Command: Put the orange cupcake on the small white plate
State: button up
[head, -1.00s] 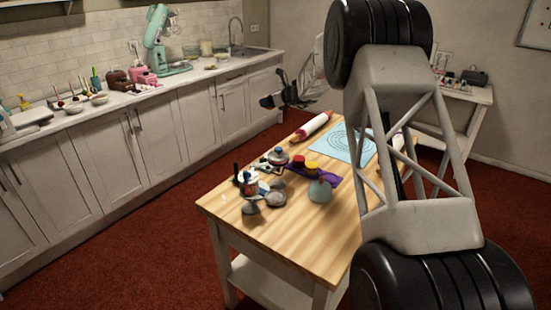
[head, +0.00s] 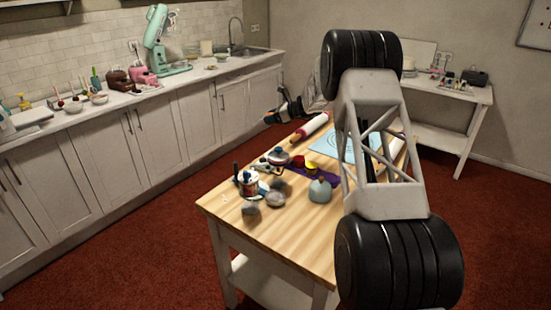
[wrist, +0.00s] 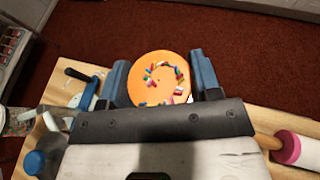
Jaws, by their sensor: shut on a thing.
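The orange cupcake (wrist: 158,80), with a round orange top and a ring of coloured sprinkles, sits between the two blue fingers of my gripper (wrist: 160,72) in the wrist view. My gripper is shut on it. In the head view my gripper (head: 284,107) is a small dark shape beyond the far left edge of the wooden table; the cupcake cannot be made out there. I cannot identify the small white plate in either view. A small white patch shows beside the right finger in the wrist view, but I cannot tell what it is.
The wooden table (head: 232,205) holds a rolling pin (head: 312,128), a light-blue mat (head: 330,146), a blue-grey bottle (head: 319,191), red and yellow jars and cluttered small items near its left edge. My arm hides the table's right part. The near front of the table is clear.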

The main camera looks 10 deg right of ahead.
notch_tip(320, 180, down, 7)
jog(key=d+n+g+y, duration=0.1)
jog(key=n+g, duration=0.1)
jog(key=shift+s+d+n+g, duration=0.15)
jog(key=shift+d+n+g, duration=0.15)
jog(key=shift+d+g, duration=0.1)
dwell(0.3)
jog(key=shift+f, duration=3.2)
jog(key=shift+f, duration=1.85)
jog(key=shift+f, duration=0.15)
jog(key=o, duration=1)
